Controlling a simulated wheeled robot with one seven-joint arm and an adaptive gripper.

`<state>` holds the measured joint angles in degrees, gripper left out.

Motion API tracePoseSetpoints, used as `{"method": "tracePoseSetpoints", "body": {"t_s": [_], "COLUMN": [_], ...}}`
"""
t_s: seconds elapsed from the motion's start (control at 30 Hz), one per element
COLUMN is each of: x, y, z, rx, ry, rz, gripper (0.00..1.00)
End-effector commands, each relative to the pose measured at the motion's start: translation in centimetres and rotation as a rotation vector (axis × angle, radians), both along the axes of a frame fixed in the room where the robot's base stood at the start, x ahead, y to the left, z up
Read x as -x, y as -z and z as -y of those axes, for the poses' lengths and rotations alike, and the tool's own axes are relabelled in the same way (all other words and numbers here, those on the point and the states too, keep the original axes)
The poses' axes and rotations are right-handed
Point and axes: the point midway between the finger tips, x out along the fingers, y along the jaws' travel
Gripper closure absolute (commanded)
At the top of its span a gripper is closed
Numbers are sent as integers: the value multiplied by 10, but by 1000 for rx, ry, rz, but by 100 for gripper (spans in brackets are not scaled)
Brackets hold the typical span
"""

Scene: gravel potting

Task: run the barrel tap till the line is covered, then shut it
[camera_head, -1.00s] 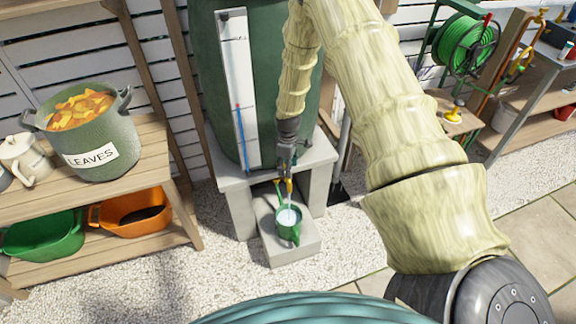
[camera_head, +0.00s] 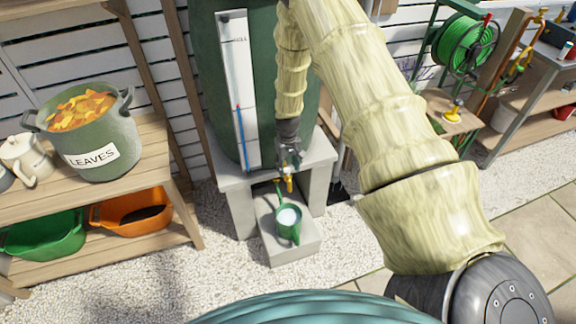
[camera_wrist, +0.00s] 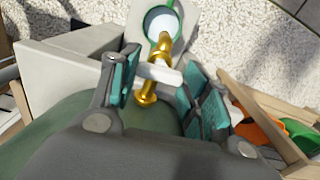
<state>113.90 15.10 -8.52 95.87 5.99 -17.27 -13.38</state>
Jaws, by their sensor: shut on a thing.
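The green barrel (camera_head: 270,90) stands on a grey stand, with a white level gauge (camera_head: 240,100) on its front. Its brass tap (camera_head: 289,181) also shows in the wrist view (camera_wrist: 147,98), with a pale lever (camera_wrist: 160,73) across it. My gripper (camera_head: 288,158) is at the tap; in the wrist view its teal-padded fingers (camera_wrist: 163,80) are either side of the lever, shut on it. A green watering can (camera_head: 289,233) stands upright below the spout. Pale water (camera_head: 288,217) shows inside it. No stream shows in the head view. I cannot make out a fill line.
The can stands on a grey block (camera_head: 292,255) on gravel. At left, a wooden shelf (camera_head: 155,150) holds a pot of leaves (camera_head: 100,140), with green and orange tubs below. A hose reel (camera_head: 465,45) and workbench are at right. Open gravel (camera_head: 150,285) lies in front.

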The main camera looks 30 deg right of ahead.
Motion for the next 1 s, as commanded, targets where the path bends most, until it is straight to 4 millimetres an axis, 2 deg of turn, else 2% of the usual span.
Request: {"method": "tracePoseSetpoints", "body": {"t_s": [0.3, 0.73, 0.77, 0.8, 0.87, 1.0], "x": [-1, -1, -1, -1, -1, -1], "y": [-1, -1, -1, -1, -1, 0], "z": [2, 2, 2, 2, 1, 0], "rx": [1, 2, 2, 1, 1, 0], "ry": [79, 87, 86, 86, 86, 84], "rz": [2, 3, 3, 2, 2, 1], "gripper": [78, 78, 48, 41, 32, 32]}}
